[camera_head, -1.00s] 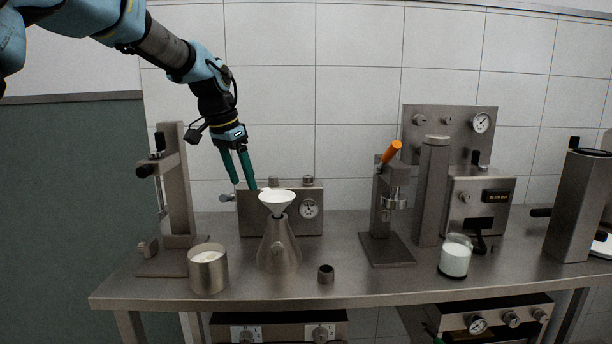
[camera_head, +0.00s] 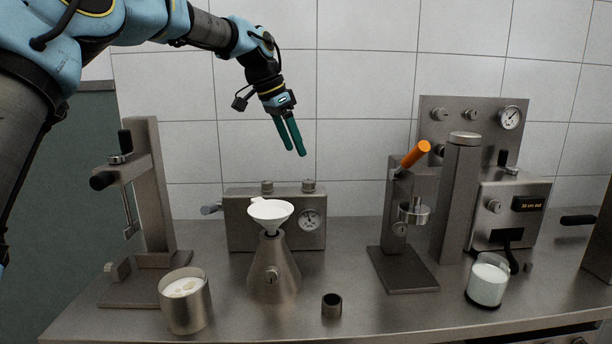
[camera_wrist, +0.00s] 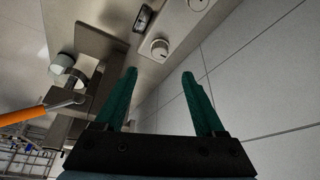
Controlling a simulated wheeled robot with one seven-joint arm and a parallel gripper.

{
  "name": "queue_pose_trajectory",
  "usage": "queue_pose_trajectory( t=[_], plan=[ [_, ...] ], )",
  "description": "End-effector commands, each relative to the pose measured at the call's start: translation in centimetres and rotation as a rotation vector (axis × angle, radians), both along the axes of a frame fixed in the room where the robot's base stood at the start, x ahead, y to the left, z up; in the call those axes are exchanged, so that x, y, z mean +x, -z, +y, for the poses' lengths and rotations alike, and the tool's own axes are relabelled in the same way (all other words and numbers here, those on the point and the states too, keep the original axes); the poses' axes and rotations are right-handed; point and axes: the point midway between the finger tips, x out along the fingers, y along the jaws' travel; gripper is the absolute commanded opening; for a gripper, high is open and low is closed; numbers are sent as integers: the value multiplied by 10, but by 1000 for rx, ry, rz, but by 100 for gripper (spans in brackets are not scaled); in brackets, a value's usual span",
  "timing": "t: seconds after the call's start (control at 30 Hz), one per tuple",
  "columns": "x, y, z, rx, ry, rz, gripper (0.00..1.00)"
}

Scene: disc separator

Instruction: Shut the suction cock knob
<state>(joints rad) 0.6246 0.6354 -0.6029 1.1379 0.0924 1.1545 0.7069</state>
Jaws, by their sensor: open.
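A grey metal box (camera_head: 240,233) with a round gauge (camera_head: 309,220) stands at the back of the bench. It has a small lever (camera_head: 211,209) on its left side and two knobs (camera_head: 267,187) (camera_head: 308,186) on top. In front stands a conical metal flask (camera_head: 262,288) with a white funnel (camera_head: 270,212) and a round knob (camera_head: 271,274) on its front. I cannot tell which of these is the suction cock knob. My gripper (camera_head: 301,152) is open and empty, in the air above the box's right side. Its green fingers also show in the wrist view (camera_wrist: 160,75).
A stand with an orange handle (camera_head: 413,154) is right of the flask; the handle also shows in the wrist view (camera_wrist: 22,115). A metal cup (camera_head: 186,310), small cup (camera_head: 332,306), glass beaker (camera_head: 488,281) and left stand (camera_head: 152,190) are around.

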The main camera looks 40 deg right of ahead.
Motion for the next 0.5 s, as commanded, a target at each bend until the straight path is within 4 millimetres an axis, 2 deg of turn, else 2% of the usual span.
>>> queue_pose_trajectory(
  t=[0.5],
  plan=[
    [-9, 78, -31, 2, 1, 1, 72]
  ],
)
